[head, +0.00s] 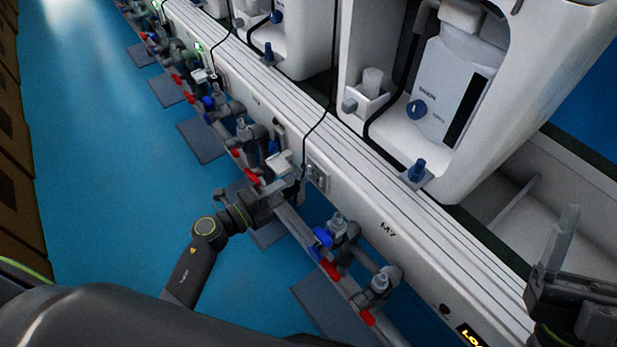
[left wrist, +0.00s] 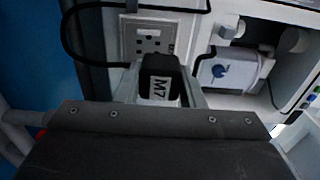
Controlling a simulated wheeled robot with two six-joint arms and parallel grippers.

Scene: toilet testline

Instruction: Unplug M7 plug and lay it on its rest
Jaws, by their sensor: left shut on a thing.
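My left gripper (head: 291,186) is shut on the black M7 plug (left wrist: 160,88), whose white label shows in the left wrist view. The plug's black cord (left wrist: 66,38) loops up and left. The socket plate (left wrist: 148,37) on the white beam is just beyond the plug, its upper part bare with holes showing; it also shows in the head view (head: 317,177). Whether the plug touches the socket is hard to tell. A small pale bracket (head: 280,163) beside my left gripper may be the rest. My right gripper (head: 563,240) is at the far right; its jaw opening is unclear.
The white beam carries the M7 marking (head: 388,230). Pipes with blue and red valves (head: 322,237) run along the front of it. White toilet units (head: 400,110) stand behind. The blue floor (head: 110,190) at the left is clear.

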